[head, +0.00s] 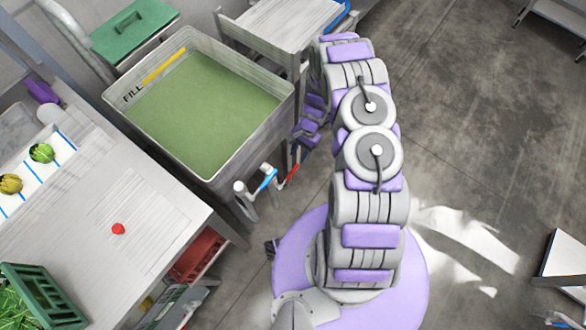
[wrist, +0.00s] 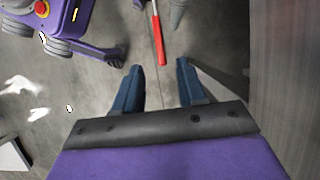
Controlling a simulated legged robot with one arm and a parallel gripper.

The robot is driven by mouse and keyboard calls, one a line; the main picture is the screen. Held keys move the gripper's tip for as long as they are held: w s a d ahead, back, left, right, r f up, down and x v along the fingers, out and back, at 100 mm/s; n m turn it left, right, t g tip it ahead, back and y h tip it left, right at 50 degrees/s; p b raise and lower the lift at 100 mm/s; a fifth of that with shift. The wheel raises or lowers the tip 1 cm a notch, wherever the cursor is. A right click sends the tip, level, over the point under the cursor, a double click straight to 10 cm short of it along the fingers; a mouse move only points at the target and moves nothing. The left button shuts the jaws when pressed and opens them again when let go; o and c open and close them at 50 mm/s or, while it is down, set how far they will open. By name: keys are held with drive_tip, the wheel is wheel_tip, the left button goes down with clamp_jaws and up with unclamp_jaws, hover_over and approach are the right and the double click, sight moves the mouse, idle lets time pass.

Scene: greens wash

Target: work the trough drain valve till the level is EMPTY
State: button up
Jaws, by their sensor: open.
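The trough (head: 240,160) is a pale grey tub holding green water (head: 200,115), with a yellow stripe by the word FILL inside its back wall. The surface stands below the rim. At its near right corner is a drain fitting with a grey spout (head: 241,190), a blue part (head: 267,180) and a red lever (head: 291,175). In the wrist view the red lever (wrist: 158,40) lies just beyond the fingertips, roughly in line with the gap. My gripper (wrist: 158,72) is open and empty, apart from the lever. In the head view my arm hides most of the gripper.
A worktable (head: 150,225) on the left holds a small red item (head: 118,229), a tray with greens and a green crate (head: 45,300). A red crate (head: 198,255) sits beneath. A pale bench (head: 285,25) stands behind the trough. The floor to the right is mostly clear.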

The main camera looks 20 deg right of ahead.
sight(293, 169)
drive_tip(key=x, duration=0.3)
drive_tip(key=b+x, duration=0.1)
drive_tip(key=x, duration=0.1)
drive_tip(key=shift+s+d+f, duration=0.1)
drive_tip(key=shift+d+f, duration=0.15)
drive_tip(key=shift+d, duration=0.1)
drive_tip(key=a+f, duration=0.2)
drive_tip(key=f, duration=0.1)
drive_tip(key=shift+s+a+b, duration=0.4)
drive_tip(key=shift+d, duration=0.7)
drive_tip(key=shift+a, duration=0.5)
drive_tip(key=c, duration=0.6)
clamp_jaws()
drive_tip(key=shift+d, duration=0.2)
drive_tip(key=shift+w, duration=0.15)
